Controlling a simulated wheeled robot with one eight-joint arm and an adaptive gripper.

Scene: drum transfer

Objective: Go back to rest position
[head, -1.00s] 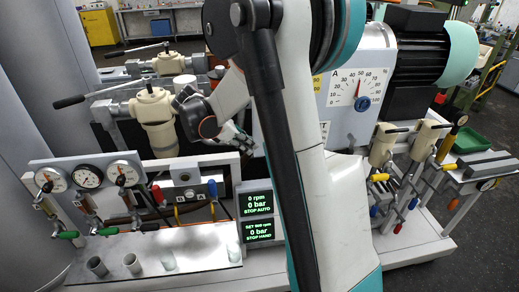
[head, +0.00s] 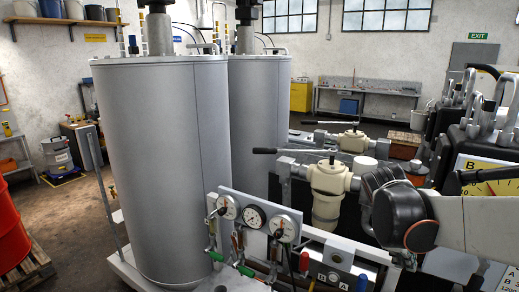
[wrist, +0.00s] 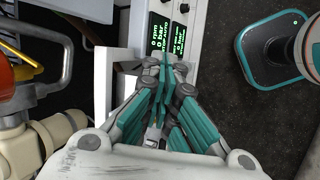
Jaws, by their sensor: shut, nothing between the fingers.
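My gripper (wrist: 160,80) shows in the wrist view with its grey and teal fingers together, shut and empty. It hangs over the machine near the green-lit display panel (wrist: 167,32). In the head view my arm enters from the right, with a dark joint near the cream valve (head: 328,180); the gripper's fingers are not clearly seen there. My base (wrist: 270,50) shows at the upper right of the wrist view.
Two tall grey tanks (head: 160,150) stand at the left and centre of the head view. Pressure gauges (head: 256,217) with small valves sit on a panel before them. A red drum (head: 8,230) on a pallet is at the far left. Dark floor (wrist: 250,100) is clear beside the machine.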

